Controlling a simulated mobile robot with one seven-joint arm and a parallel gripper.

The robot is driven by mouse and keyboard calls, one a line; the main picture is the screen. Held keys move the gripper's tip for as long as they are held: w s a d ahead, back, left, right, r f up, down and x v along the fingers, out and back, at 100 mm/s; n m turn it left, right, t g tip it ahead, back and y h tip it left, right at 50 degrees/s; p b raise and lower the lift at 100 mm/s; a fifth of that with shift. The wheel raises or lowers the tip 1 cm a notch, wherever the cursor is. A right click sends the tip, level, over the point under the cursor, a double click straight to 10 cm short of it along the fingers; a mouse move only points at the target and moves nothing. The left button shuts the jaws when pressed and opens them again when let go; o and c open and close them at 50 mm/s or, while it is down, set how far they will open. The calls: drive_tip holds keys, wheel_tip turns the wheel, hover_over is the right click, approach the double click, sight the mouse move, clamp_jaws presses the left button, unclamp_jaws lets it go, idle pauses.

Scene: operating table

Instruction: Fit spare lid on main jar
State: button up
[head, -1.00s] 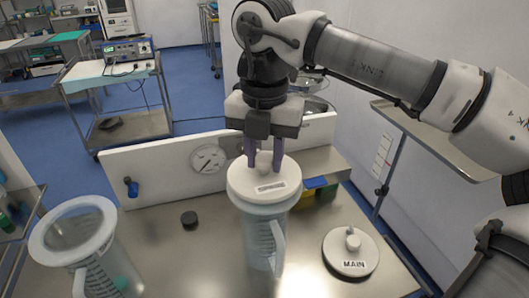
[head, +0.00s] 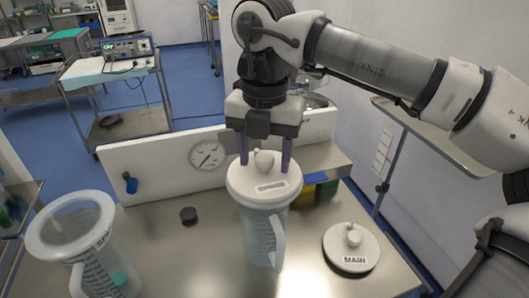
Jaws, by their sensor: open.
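A clear graduated jar (head: 262,235) with a handle stands in the middle of the table. A white round lid (head: 245,185) with a knob and a label too small to read sits on top of it. My gripper (head: 265,168) is open above this lid, with one finger on each side of the knob and apart from it. A second clear jar (head: 103,262) stands at the left with its top open; its label is not readable. A white lid marked MAIN (head: 351,262) lies flat on the table at the right, knob up.
A white panel with a gauge (head: 207,154) and a blue-handled valve runs along the back. Yellow and green items stand behind the middle jar. The front of the table is clear.

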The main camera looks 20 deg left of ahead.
sight(265, 156)
wheel_tip(265, 156, up, 14)
drive_tip(key=p, duration=0.1)
drive_tip(key=shift+f, duration=0.15)
idle(0.5)
